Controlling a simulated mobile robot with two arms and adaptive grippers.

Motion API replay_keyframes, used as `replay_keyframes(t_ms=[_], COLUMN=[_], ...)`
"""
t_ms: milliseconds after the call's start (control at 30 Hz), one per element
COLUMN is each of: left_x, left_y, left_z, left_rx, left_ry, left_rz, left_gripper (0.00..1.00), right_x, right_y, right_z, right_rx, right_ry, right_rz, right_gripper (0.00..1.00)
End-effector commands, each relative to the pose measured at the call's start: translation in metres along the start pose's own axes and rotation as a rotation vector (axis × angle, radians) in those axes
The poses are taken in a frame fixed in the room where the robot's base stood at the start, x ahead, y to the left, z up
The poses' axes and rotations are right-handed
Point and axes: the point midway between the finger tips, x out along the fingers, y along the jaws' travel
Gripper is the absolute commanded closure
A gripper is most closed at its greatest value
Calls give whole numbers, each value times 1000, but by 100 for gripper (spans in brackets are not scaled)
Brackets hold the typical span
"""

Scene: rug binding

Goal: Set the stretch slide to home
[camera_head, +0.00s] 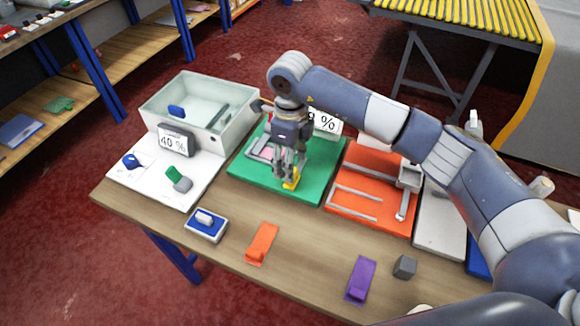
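A green board (314,188) lies on the table, with a grey frame and a small pinkish part on its left side. A yellow piece (291,182) sits near its front edge; I cannot tell for sure that it is the stretch slide's handle. My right gripper (287,176) points down over the green board, its fingertips at the yellow piece. The fingers overlap in this view, so I cannot tell whether they are shut on it. A display (326,122) behind shows a percent reading, partly hidden by my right arm. My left gripper is not in view.
Left stands a pale open tank (233,128) with a "40 %" display (176,141) on a white board (150,185). Right is an orange board (365,205) with grey rails. An orange block (262,243), a purple block (360,279) and a grey cube (404,267) lie in front.

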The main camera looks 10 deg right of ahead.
Motion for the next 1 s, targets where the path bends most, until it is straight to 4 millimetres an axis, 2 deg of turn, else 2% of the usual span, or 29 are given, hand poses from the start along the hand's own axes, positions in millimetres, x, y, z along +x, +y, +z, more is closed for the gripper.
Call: replay_keyframes(t_ms=[33,200,400,600,1000], left_x=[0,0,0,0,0], left_y=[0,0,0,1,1], left_z=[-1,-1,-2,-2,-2], left_rx=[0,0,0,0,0], left_ry=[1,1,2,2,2], left_rz=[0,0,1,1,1], left_gripper=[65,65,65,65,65], right_x=[-13,-49,-77,-85,-85], right_y=[-1,-1,0,0,0], right_z=[1,2,2,2,2], right_rx=[-1,-1,-1,-1,-1], right_ry=[-3,-3,-1,0,0], right_rz=[-4,-3,-1,1,1], right_gripper=[47,47,47,47,47])
